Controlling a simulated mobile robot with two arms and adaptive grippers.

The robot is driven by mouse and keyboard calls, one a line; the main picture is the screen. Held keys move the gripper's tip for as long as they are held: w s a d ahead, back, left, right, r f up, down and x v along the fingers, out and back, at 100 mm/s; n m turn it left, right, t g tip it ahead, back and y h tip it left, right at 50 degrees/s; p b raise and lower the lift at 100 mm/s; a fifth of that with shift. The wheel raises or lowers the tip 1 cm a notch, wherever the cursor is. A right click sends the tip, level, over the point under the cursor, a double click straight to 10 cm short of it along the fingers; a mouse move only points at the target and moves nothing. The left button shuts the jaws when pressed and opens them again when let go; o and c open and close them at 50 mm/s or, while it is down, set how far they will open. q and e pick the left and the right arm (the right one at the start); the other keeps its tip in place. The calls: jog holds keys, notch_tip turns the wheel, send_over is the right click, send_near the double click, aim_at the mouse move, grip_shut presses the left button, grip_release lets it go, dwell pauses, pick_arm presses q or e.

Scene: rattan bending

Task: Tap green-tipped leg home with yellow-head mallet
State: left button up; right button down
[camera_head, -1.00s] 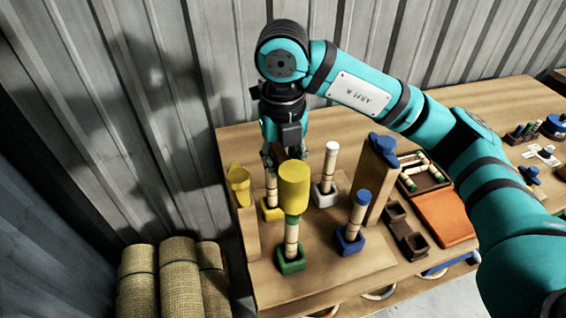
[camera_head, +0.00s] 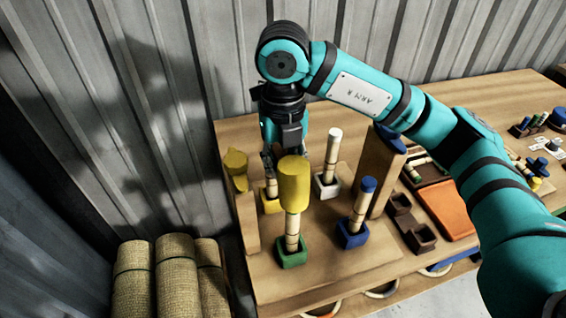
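The yellow-head mallet shows as a large yellow cylinder (camera_head: 293,185) directly over the leg (camera_head: 292,228) standing in the green socket (camera_head: 291,252). The head hides the leg's green tip, and I cannot tell whether it touches. My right gripper (camera_head: 284,154), on the arm from the right, is just behind the head. It appears shut on the mallet; the handle and part of the fingers are hidden. Other legs stand in the yellow socket (camera_head: 271,204), the white socket (camera_head: 325,187) and the blue socket (camera_head: 352,234). My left gripper is not in view.
A yellow piece (camera_head: 236,163) tops a wooden post at the left, and a blue piece (camera_head: 388,138) tops a taller board. Dark brown trays (camera_head: 411,228) and an orange pad (camera_head: 447,213) lie right. Woven rolls (camera_head: 176,278) stand left of the table.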

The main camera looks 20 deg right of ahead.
aim_at(283, 153)
dwell(0.3)
jog(key=shift+r+p, duration=0.85)
jog(key=shift+r, duration=0.9)
jog(key=shift+r, duration=0.1)
jog(key=shift+r+p, duration=0.3)
jog(key=shift+p, duration=0.05)
notch_tip(283, 153, up, 4)
jog(key=p, duration=0.3)
jog(key=shift+r, duration=0.15)
